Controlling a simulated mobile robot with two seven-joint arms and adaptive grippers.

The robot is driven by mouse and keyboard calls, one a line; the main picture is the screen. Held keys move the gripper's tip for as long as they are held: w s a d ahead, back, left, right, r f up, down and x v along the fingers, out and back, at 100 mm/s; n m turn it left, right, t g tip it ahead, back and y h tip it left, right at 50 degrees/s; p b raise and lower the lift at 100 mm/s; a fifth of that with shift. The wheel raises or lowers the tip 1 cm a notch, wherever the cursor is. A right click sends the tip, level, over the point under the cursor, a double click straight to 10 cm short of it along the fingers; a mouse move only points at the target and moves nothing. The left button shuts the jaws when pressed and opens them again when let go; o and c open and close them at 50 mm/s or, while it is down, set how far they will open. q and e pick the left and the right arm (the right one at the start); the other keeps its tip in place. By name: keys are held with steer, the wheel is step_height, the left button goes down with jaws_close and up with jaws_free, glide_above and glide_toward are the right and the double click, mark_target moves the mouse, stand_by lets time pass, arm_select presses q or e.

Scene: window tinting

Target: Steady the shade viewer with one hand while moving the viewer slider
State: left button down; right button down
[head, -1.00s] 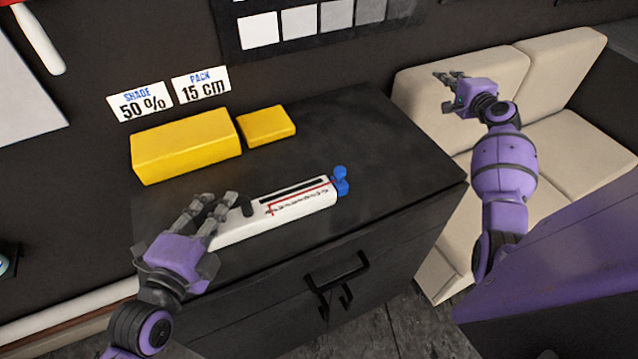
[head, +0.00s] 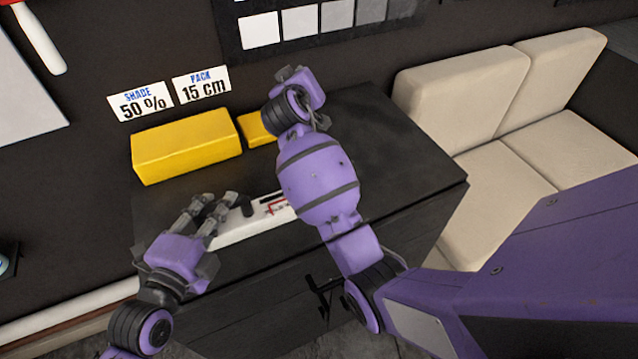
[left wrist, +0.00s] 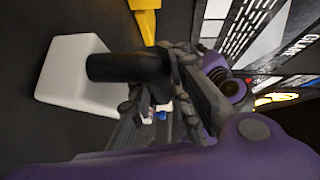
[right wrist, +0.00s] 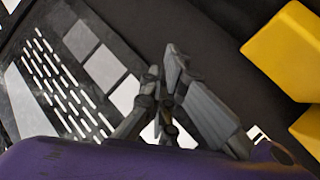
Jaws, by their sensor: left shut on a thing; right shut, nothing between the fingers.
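The white shade viewer (head: 246,230) lies on top of the black cabinet (head: 400,150) in the head view. A short black post (head: 247,207) stands on its left part. My left gripper (head: 226,203) is shut on this post; in the left wrist view the fingers are at the dark post (left wrist: 120,68), above the white body (left wrist: 68,75). My right forearm covers the viewer's right part, including its blue-knobbed end. My right gripper (head: 290,73) is shut and empty, above the back of the cabinet near the wall. Its closed fingers also show in the right wrist view (right wrist: 163,68).
A long yellow block (head: 185,150) and a smaller yellow block (head: 252,130), partly covered by my right arm, lie behind the viewer. Cards reading 50 % (head: 140,101) and 15 cm (head: 202,86) stand behind. A beige sofa (head: 500,95) is at right.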

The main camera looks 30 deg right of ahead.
arm_select(q)
steer(key=shift+d+r, duration=0.1)
arm_select(e)
steer(key=s+a+f+n+t, duration=0.1)
steer(key=s+a+f+n, duration=0.2)
steer(key=s, duration=0.8)
steer(key=s+a+f+n+t, duration=0.1)
steer(key=s+a+f+n, duration=0.2)
steer(key=s+a+n, duration=0.2)
steer(key=s+a+f+n+t, duration=0.1)
steer(key=s+a+f+n, duration=0.2)
steer(key=s+a, duration=0.5)
steer(key=shift+s+a+f+n+t, duration=0.1)
steer(key=shift+s+n+t, duration=0.1)
steer(key=shift+s, duration=1.45)
steer(key=shift+s+a+n+t, duration=0.1)
steer(key=shift+s+a+n, duration=0.1)
steer(key=shift+s, duration=1.4)
steer(key=shift+s+a+f+n+t, duration=0.1)
steer(key=shift+s+n, duration=0.1)
steer(key=shift+s, duration=1.45)
steer(key=x, duration=1)
steer(key=shift+w+d, duration=0.1)
steer(key=shift+d, duration=0.05)
steer(key=shift+w+d, duration=0.25)
steer(key=shift+d, duration=0.9)
steer(key=shift+w+d, duration=0.15)
steer(key=shift+d, duration=0.45)
steer(key=shift+d, duration=1.55)
steer(key=shift+a, duration=0.15)
